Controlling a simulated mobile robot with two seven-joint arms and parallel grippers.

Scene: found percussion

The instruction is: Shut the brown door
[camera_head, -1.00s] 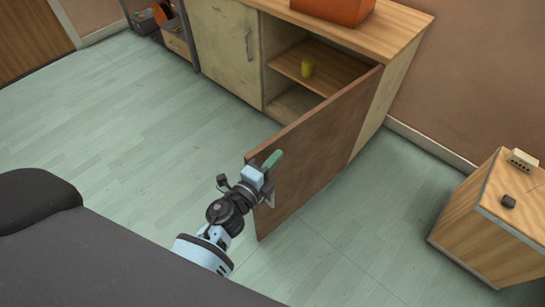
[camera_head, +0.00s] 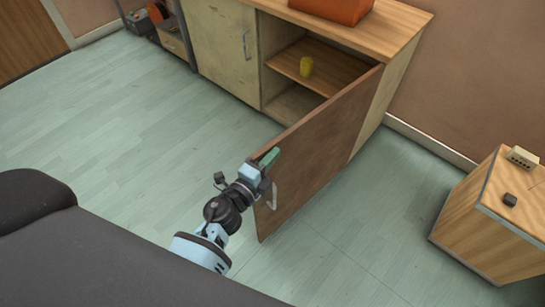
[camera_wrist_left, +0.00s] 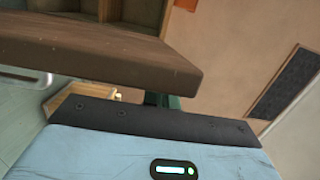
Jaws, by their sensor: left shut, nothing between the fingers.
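The brown door (camera_head: 320,147) stands wide open, hinged at the right side of the cabinet opening and reaching out toward me. A metal handle (camera_head: 272,198) is on its right-hand face near the free edge. My left gripper (camera_head: 270,156) is shut and empty at the top of the door's free edge; its green fingers overlap the door there. I cannot tell whether they touch it. In the left wrist view the door's brown edge (camera_wrist_left: 110,55) spans the upper part, with the green fingers (camera_wrist_left: 172,101) partly hidden beside it. My right gripper is not in view.
The cabinet (camera_head: 222,50) has a closed pale door on the left. A wooden box unit (camera_head: 480,235) stands at the right. The floor around the door is clear.

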